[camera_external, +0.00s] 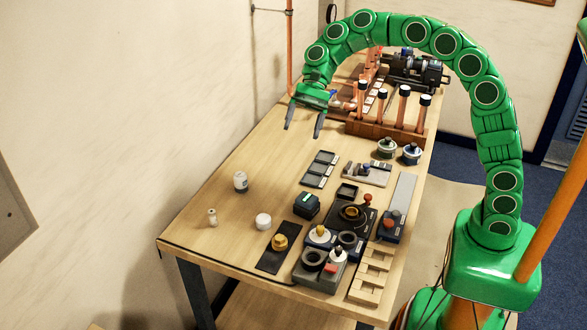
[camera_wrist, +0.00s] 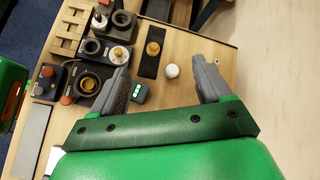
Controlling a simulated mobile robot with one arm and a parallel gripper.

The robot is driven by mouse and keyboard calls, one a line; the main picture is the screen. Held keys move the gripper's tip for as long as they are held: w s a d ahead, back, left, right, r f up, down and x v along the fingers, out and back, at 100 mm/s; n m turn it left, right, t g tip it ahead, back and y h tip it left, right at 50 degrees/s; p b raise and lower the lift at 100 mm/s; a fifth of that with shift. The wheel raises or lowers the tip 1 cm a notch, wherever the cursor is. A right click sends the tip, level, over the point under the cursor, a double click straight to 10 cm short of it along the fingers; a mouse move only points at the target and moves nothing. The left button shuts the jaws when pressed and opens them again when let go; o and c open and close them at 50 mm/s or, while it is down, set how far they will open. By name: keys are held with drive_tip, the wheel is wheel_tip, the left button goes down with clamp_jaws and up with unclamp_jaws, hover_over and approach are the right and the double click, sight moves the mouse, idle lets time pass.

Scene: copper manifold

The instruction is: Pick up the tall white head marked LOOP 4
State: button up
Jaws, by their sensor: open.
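A tall white cylinder (camera_external: 240,182) with a dark mark stands upright at the left of the table in the outside view. It looks like the tall white head, but its lettering is too small to read.
A dark mat with a brass knob (camera_external: 280,242), dark blocks and fixtures (camera_external: 350,217) fill the front right. A wooden slotted rack (camera_external: 372,273) lies at the right edge. Copper pipes on a wooden stand (camera_external: 385,132) rise behind. The table's left-middle (camera_external: 245,150) is free.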

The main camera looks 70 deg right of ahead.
sight(236, 186)
drive_tip(key=shift+w+d+f+m+t+y, duration=0.55)
drive_tip(key=shift+w+d+f+m, duration=0.55)
drive_tip(key=shift+w, duration=2.2)
drive_tip(key=shift+w+d+f+m+t+y, duration=0.65)
drive_tip(key=shift+w+m, duration=0.8)
drive_tip(key=shift+w, duration=1.9)
drive_tip(key=shift+w+d+f+m+t+y, duration=0.4)
drive_tip(key=shift+w+d+f+m, duration=0.7)
drive_tip(key=shift+w, duration=2.2)
drive_tip(key=shift+m, duration=0.25)
drive_tip(key=f, duration=1.9)
drive_tip(key=shift+a, duration=0.2)
drive_tip(key=shift+x, duration=1.25)
drive_tip(key=shift+w+r+x, duration=0.1)
drive_tip(key=shift+x, duration=1.25)
drive_tip(key=shift+w+r+x, duration=0.15)
drive_tip(key=shift+x, duration=1.2)
drive_tip(key=c, duration=1.1)
